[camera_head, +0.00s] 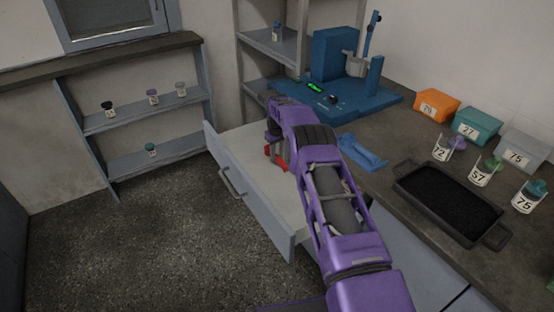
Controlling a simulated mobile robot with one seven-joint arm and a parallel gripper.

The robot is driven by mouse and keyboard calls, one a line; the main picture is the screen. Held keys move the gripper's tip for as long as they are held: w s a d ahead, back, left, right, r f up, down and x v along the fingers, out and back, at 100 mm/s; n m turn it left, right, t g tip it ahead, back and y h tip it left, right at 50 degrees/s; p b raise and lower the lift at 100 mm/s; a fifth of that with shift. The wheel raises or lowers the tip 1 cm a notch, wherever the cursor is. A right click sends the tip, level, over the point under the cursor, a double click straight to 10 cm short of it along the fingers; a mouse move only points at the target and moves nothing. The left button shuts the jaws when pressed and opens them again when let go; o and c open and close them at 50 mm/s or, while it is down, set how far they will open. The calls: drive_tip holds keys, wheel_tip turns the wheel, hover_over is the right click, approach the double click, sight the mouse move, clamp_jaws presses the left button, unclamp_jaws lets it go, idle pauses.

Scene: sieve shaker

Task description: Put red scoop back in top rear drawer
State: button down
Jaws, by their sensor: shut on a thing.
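My purple arm reaches across the picture to an open drawer (262,204) with a blue-grey front and a pale inside, pulled out from under the dark counter. My gripper (272,150) is over the drawer's far part and is mostly hidden by the arm. It is shut on the red scoop (283,160), of which only small red patches show beside and below the gripper. Whether the scoop touches the drawer floor cannot be told.
The blue shaker machine (335,105) stands on the counter behind the drawer, with a blue item (362,152) nearer. A black tray (448,203), labelled cups (481,172) and boxes (436,105) stand at right. A shelf (150,127) with small jars is at left. Floor left of the drawer is clear.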

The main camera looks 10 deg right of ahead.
sight(277, 161)
drive_tip(key=shift+f, duration=0.95)
drive_tip(key=shift+f, duration=0.1)
drive_tip(key=c, duration=0.7)
unclamp_jaws()
drive_tip(key=r, duration=0.4)
drive_tip(key=s+r+p, duration=0.1)
drive_tip(key=r, duration=0.3)
drive_tip(key=s+r, duration=0.1)
drive_tip(key=r, duration=0.3)
drive_tip(key=shift+a+p, duration=0.1)
drive_tip(key=shift+p, duration=0.3)
drive_tip(key=shift+r, duration=0.1)
